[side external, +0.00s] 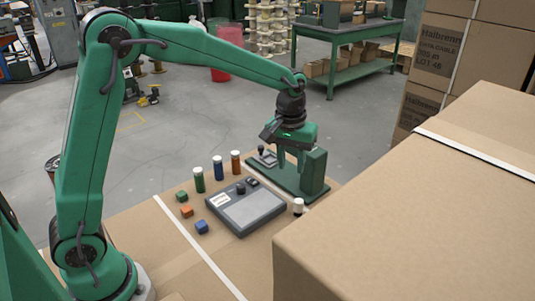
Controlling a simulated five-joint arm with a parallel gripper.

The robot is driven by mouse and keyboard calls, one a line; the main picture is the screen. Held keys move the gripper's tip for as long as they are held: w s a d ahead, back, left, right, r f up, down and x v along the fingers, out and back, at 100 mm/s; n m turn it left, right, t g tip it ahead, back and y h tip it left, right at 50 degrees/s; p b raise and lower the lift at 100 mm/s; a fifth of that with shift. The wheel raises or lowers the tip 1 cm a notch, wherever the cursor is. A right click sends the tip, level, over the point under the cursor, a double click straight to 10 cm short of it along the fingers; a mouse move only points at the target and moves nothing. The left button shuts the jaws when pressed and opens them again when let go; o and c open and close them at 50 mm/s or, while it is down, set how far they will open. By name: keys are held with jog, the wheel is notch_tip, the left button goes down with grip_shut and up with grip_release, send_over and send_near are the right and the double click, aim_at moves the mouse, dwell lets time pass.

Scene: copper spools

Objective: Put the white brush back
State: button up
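A small white-topped piece with a dark lower part (298,206), which may be the white brush, stands on the cardboard surface right of the grey device, close to the edge of the large box. I cannot tell for sure that it is the brush. My gripper (291,165) points down above the green stand (285,182), left of its upright block (315,172). Its two green fingers look apart, with nothing seen between them. The white piece is below and slightly right of my gripper, apart from it.
White-topped green (198,180), blue (217,168) and orange (235,163) cylinders stand in a row behind the grey device (245,207). Green (181,196), orange (186,211) and blue (202,226) cubes lie left. A large cardboard box (410,220) blocks the right side.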

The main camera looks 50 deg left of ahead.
jog(key=s+a+r+m+t, duration=0.2)
jog(key=s+a+r, duration=0.1)
jog(key=s+r, duration=0.65)
jog(key=s+a+f+m+t, duration=0.1)
jog(key=s+a+m+t, duration=0.1)
jog(key=s, duration=1.3)
jog(key=shift+a+m+t, duration=0.15)
jog(key=shift+m+t, duration=0.25)
jog(key=shift+f, duration=0.1)
jog(key=o, duration=0.7)
jog(key=shift+w, duration=0.1)
jog(key=o, duration=0.7)
jog(key=shift+w+a+r+g, duration=0.2)
jog(key=shift+a+r+g, duration=0.15)
jog(key=shift+r, duration=0.15)
jog(key=shift+o, duration=0.3)
jog(key=w+a+r+g, duration=0.3)
jog(key=a+r+g, duration=0.2)
jog(key=a+r, duration=0.1)
jog(key=shift+w+r, duration=0.25)
jog(key=shift+f, duration=0.15)
notch_tip(320, 180, down, 10)
